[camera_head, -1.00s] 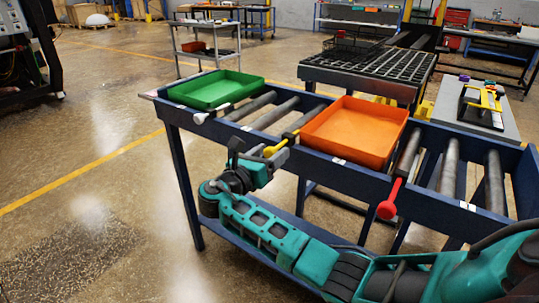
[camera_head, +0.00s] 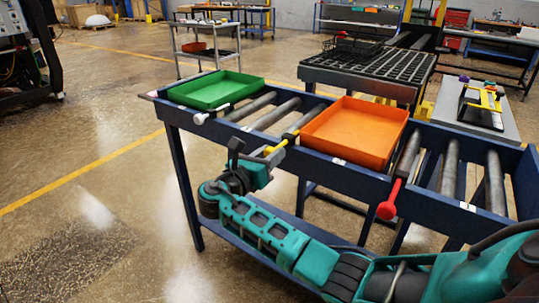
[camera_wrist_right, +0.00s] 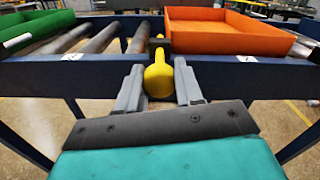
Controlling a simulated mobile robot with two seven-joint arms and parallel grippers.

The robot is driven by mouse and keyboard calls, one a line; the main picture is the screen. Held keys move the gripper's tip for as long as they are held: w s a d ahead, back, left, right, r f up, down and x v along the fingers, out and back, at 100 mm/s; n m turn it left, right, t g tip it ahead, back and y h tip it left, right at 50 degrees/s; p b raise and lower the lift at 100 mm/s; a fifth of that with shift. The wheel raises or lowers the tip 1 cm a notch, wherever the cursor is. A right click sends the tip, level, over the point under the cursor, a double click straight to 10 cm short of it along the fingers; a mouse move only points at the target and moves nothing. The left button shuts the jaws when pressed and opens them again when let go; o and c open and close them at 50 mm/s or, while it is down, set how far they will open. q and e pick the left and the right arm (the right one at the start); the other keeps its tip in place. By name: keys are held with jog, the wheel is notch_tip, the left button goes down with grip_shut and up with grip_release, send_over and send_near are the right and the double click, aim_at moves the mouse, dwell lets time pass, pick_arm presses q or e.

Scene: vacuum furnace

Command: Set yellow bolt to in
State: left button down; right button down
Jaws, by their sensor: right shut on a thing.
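The yellow bolt (camera_head: 277,148) sticks out from the near side rail of the blue roller table, between the green and orange trays. Its round yellow knob (camera_wrist_right: 158,77) shows between the grey fingers in the right wrist view. My right gripper (camera_head: 268,156) is shut on this knob, at the front of the rail. In the right wrist view, a finger of the gripper (camera_wrist_right: 158,90) lies on each side of the knob. My left gripper is not in view.
An orange tray (camera_head: 350,160) and a green tray (camera_head: 215,104) sit on the blue roller table (camera_head: 180,122). A white bolt (camera_head: 200,118) is to the left, and a red bolt (camera_head: 389,208) is to the right. Open floor lies left of the table.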

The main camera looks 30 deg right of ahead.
aim_at(278, 146)
jog(key=p+x, duration=0.1)
jog(key=x, duration=0.2)
jog(key=shift+r, duration=0.1)
jog(key=shift+w+d, duration=0.15)
jog(key=shift+d, duration=0.2)
jog(key=c, duration=0.8)
grip_release()
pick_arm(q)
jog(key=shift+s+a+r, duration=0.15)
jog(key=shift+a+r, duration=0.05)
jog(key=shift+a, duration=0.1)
pick_arm(e)
jog(key=shift+o, duration=0.3)
pick_arm(q)
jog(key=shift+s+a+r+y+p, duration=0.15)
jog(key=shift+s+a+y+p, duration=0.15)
jog(key=shift+p, duration=0.45)
pick_arm(e)
jog(key=v, duration=1.3)
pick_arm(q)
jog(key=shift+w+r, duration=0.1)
pick_arm(e)
jog(key=shift+d, duration=0.1)
